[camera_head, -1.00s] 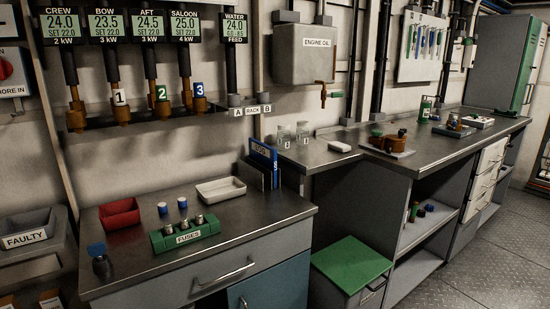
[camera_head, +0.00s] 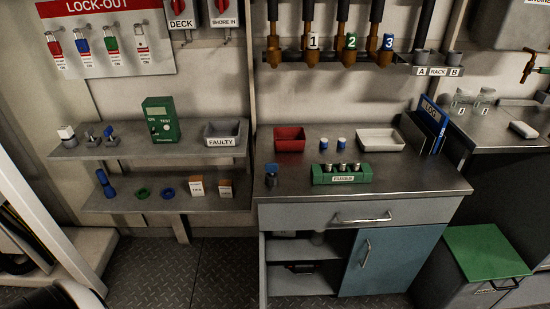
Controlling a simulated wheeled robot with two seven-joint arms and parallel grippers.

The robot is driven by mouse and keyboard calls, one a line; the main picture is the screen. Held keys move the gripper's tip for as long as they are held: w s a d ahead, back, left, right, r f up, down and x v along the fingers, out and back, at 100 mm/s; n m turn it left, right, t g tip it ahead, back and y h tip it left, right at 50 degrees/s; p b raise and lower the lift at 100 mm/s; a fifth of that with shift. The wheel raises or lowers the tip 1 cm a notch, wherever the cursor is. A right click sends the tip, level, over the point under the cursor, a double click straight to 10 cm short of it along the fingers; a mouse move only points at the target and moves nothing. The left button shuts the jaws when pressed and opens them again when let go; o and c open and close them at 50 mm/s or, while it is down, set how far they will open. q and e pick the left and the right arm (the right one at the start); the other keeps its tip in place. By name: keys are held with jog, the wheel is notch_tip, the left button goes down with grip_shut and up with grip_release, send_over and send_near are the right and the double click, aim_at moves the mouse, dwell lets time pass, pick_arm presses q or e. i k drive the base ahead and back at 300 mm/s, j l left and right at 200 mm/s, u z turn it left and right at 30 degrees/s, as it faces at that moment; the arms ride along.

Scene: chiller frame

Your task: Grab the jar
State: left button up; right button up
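Two small clear glass jars stand side by side on the metal counter at the right. The left jar (camera_head: 461,99) and the right jar (camera_head: 485,98) each carry a small label that is too small to read surely. They stand upright, just right of the blue binder (camera_head: 432,117). Which one the task means cannot be told. Neither of my grippers is in view.
The near counter (camera_head: 435,181) holds a red tray (camera_head: 290,139), a white tray (camera_head: 380,139), two blue-topped cylinders and a green FUSES block (camera_head: 341,175). A green-lidded bin (camera_head: 484,251) stands below right. Shelves at left hold a green tester (camera_head: 161,120) and FAULTY bin (camera_head: 222,134).

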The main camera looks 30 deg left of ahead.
aim_at(316, 238)
jog(key=k+j, duration=0.15)
jog(key=j, duration=0.2)
jog(key=k+j, duration=0.1)
jog(key=j, duration=0.25)
jog(key=k+j+u, duration=0.1)
jog(key=j, duration=0.25)
jog(key=k+j, duration=0.15)
jog(key=j, duration=0.2)
